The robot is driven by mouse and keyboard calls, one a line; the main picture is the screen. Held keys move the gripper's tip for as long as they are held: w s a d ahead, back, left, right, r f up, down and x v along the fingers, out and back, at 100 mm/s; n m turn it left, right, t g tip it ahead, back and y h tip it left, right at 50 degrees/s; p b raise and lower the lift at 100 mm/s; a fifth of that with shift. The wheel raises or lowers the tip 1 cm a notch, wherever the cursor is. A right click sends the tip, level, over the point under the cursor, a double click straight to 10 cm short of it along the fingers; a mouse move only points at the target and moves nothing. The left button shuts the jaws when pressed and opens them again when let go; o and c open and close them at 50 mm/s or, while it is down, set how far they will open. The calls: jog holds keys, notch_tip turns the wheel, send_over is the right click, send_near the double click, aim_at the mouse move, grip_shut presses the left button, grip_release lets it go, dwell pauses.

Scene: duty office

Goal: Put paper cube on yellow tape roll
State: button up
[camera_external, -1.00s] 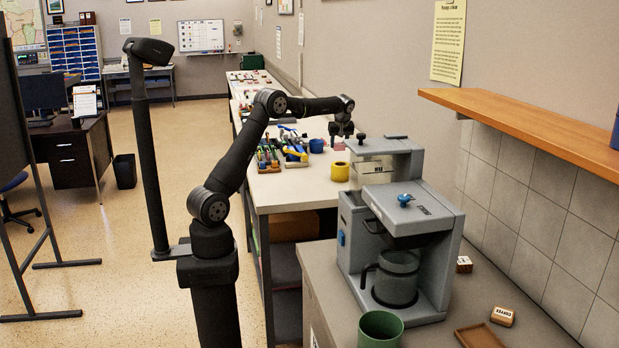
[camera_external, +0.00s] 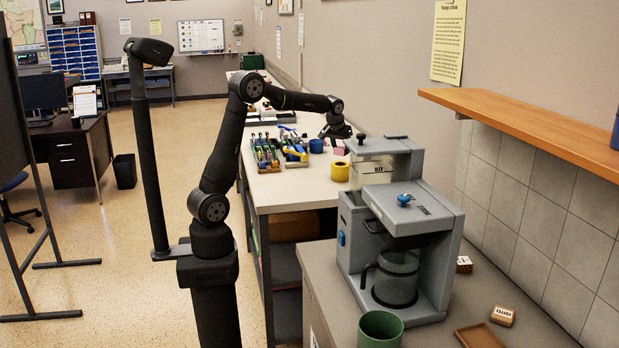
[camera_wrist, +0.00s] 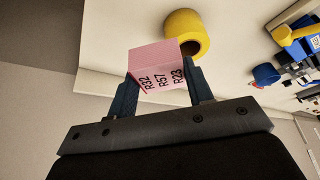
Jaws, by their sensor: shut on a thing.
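The paper cube (camera_wrist: 158,67) is pink with printed labels such as R32 and R57. My gripper (camera_wrist: 160,88) is shut on it, one finger on each side, in the wrist view. In the external view the cube (camera_external: 338,151) is a small pink patch near my gripper (camera_external: 340,140). The yellow tape roll (camera_external: 340,172) lies on the white worktop, nearer the camera than the cube. In the wrist view the roll (camera_wrist: 187,33) shows just beyond the cube, which partly covers it. Whether they touch cannot be told.
A blue roll (camera_external: 316,146) stands left of the yellow one. Organisers with tools (camera_external: 280,152) lie further left on the worktop (camera_external: 290,190). A grey coffee machine (camera_external: 400,245) stands close on the right, in front of the wall.

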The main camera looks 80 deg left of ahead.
jog(key=shift+a+f, duration=1.7)
jog(key=shift+f, duration=0.3)
jog(key=shift+a+f, duration=1.7)
jog(key=shift+f, duration=0.25)
jog(key=shift+s+f, duration=0.1)
jog(key=o, duration=1)
jog(key=shift+f, duration=0.1)
jog(key=v, duration=1.2)
